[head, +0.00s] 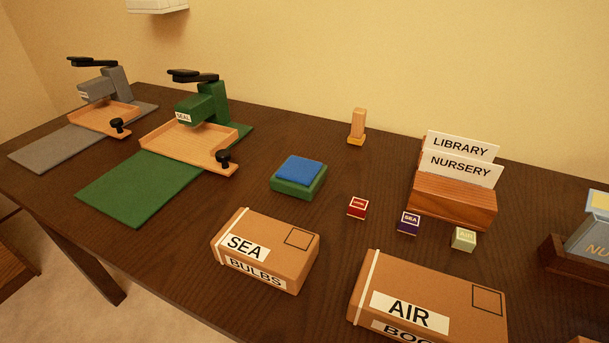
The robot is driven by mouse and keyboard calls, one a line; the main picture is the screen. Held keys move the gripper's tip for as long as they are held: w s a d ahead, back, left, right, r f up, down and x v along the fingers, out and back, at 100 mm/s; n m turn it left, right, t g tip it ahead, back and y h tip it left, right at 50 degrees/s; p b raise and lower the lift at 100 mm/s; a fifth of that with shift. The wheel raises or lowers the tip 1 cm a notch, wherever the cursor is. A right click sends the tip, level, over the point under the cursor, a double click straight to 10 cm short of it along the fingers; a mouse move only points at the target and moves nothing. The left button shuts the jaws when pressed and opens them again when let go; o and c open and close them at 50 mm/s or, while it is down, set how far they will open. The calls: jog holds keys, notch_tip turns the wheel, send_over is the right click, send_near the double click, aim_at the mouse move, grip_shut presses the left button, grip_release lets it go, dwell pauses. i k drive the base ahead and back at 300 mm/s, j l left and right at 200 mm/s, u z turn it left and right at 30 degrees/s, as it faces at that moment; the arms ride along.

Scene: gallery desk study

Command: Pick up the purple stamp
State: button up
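The purple stamp (408,223) is a small dark purple block with a white label reading SEA on its top. It sits on the dark wooden desk, between a small red block (358,208) on its left and a pale green block (463,239) on its right, apart from both. The wooden card holder (452,200) stands close behind it. My gripper is not in view.
Brown parcels labelled SEA (265,248) and AIR (428,305) lie in front. A blue-topped green pad (299,177) and an upright wooden-handled piece (357,127) stand behind left. Green (200,105) and grey (107,87) presses stand left. Bare desk (340,255) lies between the parcels.

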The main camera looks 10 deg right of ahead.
aim_at(409, 223)
jog(key=k+j+z, duration=0.1)
jog(key=k+j, duration=0.2)
jog(key=k, duration=0.15)
jog(key=k+j+z, duration=0.15)
jog(key=k+j, duration=0.15)
jog(key=k, duration=0.1)
